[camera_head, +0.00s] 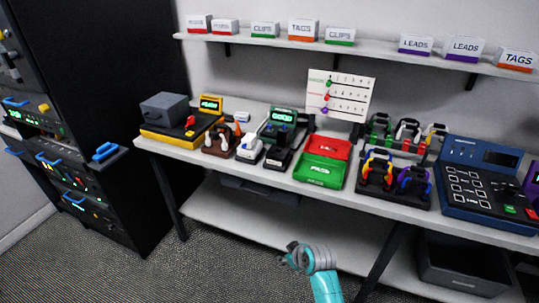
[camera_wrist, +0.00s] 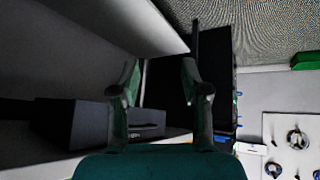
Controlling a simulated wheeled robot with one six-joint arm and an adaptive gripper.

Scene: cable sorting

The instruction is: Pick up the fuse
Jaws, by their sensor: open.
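I cannot pick out the fuse for certain in either view. Small devices stand on the workbench (camera_head: 212,163), including a yellow-and-black unit (camera_head: 180,131) with a grey box on it and a white-topped device (camera_head: 250,146); the fuse is too small to tell among them. My gripper (camera_head: 290,250) is low in front of the bench, apart from everything on it. In the wrist view my gripper (camera_wrist: 160,68) has its two fingers spread with nothing between them. That view faces beneath the bench, where a dark grey bin (camera_wrist: 85,123) shows.
A red tray (camera_head: 328,147) and a green tray (camera_head: 319,172) lie mid-bench. Cable holders and a blue keypad console (camera_head: 480,180) stand to the right. A black rack (camera_head: 110,110) stands at left. Labelled boxes line the wall shelf (camera_head: 370,48). Carpet in front is clear.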

